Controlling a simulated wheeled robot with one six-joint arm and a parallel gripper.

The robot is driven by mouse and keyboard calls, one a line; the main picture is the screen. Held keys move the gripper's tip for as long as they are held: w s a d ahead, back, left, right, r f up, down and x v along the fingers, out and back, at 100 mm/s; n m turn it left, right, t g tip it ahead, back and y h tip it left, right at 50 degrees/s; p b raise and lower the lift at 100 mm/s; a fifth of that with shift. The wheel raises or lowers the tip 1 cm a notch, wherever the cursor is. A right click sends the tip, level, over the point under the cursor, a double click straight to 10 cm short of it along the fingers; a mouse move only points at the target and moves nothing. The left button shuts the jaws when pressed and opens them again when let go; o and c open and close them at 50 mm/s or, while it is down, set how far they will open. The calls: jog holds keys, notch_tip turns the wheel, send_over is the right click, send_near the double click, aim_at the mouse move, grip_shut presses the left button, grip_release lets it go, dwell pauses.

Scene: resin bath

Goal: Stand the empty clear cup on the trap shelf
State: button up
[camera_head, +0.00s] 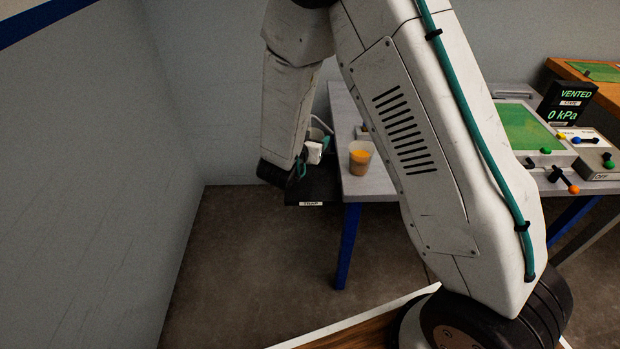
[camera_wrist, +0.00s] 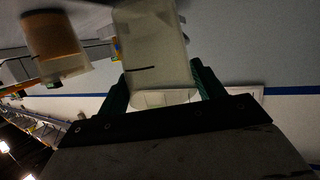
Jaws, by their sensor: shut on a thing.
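My gripper (camera_head: 312,157) is at the far end of my arm, over the dark trap shelf. Its green fingers are shut on the clear cup (camera_wrist: 154,45), which looks empty and has a short black line on its side. In the head view the held cup shows only as a small pale shape (camera_head: 314,152) between the fingers. The trap shelf (camera_head: 322,190), labelled TRAP on its front edge, sits left of the grey table. My wrist hides part of it. I cannot tell whether the cup touches the shelf.
A cup of orange resin (camera_head: 360,158) stands on the grey table (camera_head: 375,187) close to the shelf; it also shows in the wrist view (camera_wrist: 55,45). A wall (camera_head: 90,190) is at left. A panel reading VENTED (camera_head: 573,103) is at right.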

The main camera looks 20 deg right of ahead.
notch_tip(320, 180, down, 10)
jog(key=shift+r, duration=0.25)
dwell(0.3)
jog(key=o, duration=1)
jog(key=shift+f, duration=0.1)
jog(key=shift+c, duration=0.2)
